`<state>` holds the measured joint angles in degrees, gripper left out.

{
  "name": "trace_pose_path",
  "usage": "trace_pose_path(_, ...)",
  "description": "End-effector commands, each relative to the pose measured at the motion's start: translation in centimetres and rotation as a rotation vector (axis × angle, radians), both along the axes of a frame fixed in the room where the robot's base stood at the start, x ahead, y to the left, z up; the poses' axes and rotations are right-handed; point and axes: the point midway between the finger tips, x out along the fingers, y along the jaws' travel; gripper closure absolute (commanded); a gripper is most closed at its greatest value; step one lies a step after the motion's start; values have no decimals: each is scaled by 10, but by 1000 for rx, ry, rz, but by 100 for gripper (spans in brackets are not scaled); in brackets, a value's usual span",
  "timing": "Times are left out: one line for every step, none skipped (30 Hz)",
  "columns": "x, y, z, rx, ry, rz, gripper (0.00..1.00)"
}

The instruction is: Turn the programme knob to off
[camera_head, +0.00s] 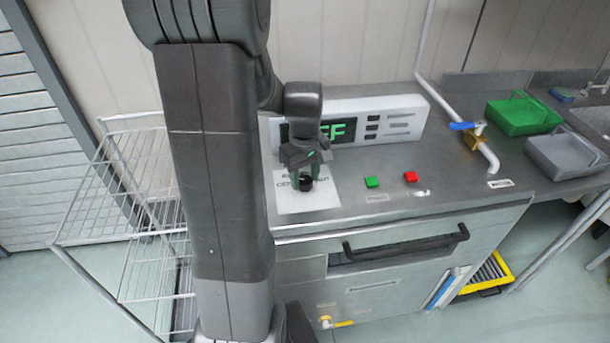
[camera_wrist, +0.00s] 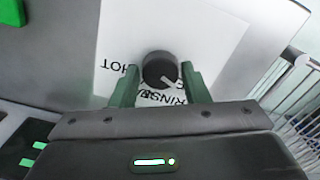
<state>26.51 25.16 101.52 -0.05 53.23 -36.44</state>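The black programme knob (camera_wrist: 160,70) sits on a white label sheet (camera_wrist: 215,45) printed with words including HOT and RINSE. Its pale pointer line slants to the lower right in the wrist view. In the head view the knob (camera_head: 306,183) is below my gripper (camera_head: 305,176). My gripper's two green fingers (camera_wrist: 160,78) flank the knob closely, one on each side; whether they touch it I cannot tell. The display (camera_head: 335,131) on the white panel shows green letters ending in what looks like FF; my wrist hides its left part.
A green button (camera_head: 371,182) and a red button (camera_head: 410,176) lie right of the label sheet. A pipe with a blue-handled valve (camera_head: 462,126) stands farther right, before a green bin (camera_head: 523,115) and a grey bin (camera_head: 568,155). A wire rack (camera_head: 120,205) is at left.

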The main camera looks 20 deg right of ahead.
Motion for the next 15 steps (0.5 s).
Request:
trace_pose_path(0, 0, 0, 0, 0, 0, 47)
trace_pose_path(0, 0, 0, 0, 0, 0, 41)
trace_pose_path(0, 0, 0, 0, 0, -1, 41)
trace_pose_path(0, 0, 0, 0, 0, -1, 41)
trace_pose_path(0, 0, 0, 0, 0, -1, 41)
trace_pose_path(0, 0, 0, 1, 0, -1, 41)
trace_pose_path(0, 0, 0, 1, 0, -1, 41)
trace_pose_path(0, 0, 0, 1, 0, -1, 41)
trace_pose_path(0, 0, 0, 1, 1, -1, 41)
trace_pose_path(0, 0, 0, 1, 0, -1, 41)
trace_pose_path(0, 0, 1, 1, 0, -1, 41)
trace_pose_path(0, 0, 3, 0, -1, -1, 41)
trace_pose_path(0, 0, 5, 0, -1, -1, 41)
trace_pose_path(0, 0, 8, -1, -2, -2, 41)
trace_pose_path(1, 0, 13, 0, -3, -2, 41)
